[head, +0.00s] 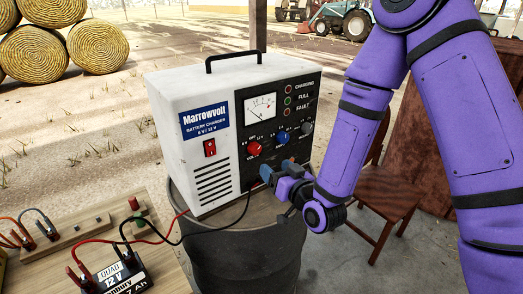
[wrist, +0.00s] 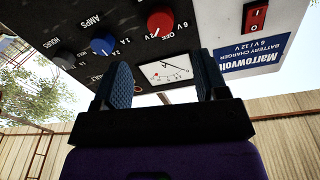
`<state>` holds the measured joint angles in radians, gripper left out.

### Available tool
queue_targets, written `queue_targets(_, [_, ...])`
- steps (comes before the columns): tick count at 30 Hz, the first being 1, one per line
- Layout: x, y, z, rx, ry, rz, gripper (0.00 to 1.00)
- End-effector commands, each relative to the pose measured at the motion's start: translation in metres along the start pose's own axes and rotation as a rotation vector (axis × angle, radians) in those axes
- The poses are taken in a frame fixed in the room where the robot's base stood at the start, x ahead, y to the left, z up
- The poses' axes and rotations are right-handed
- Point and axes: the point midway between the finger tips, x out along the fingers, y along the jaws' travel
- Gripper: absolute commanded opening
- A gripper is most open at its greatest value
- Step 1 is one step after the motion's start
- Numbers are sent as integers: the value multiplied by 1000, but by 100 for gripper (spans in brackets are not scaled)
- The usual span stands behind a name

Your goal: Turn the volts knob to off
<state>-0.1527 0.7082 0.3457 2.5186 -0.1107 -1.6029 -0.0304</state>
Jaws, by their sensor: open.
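The volts knob is the red knob (head: 254,149) on the black front panel of the white battery charger (head: 190,112). In the wrist view, which is upside down, the red knob (wrist: 160,22) has 6 V, OFF and 12 V labels around it. Its pale mark seems to point toward the 12 V label, though it is small. My gripper (head: 276,171) is in front of the panel, below the red and blue knobs. In the wrist view its blue fingers (wrist: 163,78) are spread, with nothing between them and the red knob beyond their tips.
A blue amps knob (head: 283,137) and a grey hours knob (head: 307,128) sit right of the red one. A red switch (head: 210,148) is at left. The charger stands on a dark barrel (head: 245,250). Cables run to a battery (head: 115,277) on a wooden bench. A chair (head: 385,205) is behind my arm.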

Motion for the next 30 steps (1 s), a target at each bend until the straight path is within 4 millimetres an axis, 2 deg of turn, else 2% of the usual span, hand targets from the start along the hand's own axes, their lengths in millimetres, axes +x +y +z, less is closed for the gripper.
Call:
queue_targets(15, [82, 0, 0, -1, -1, -1, 67])
queue_targets(21, [98, 0, 0, 0, -2, 0, 67])
queue_targets(30, [100, 0, 0, -1, -2, 0, 67])
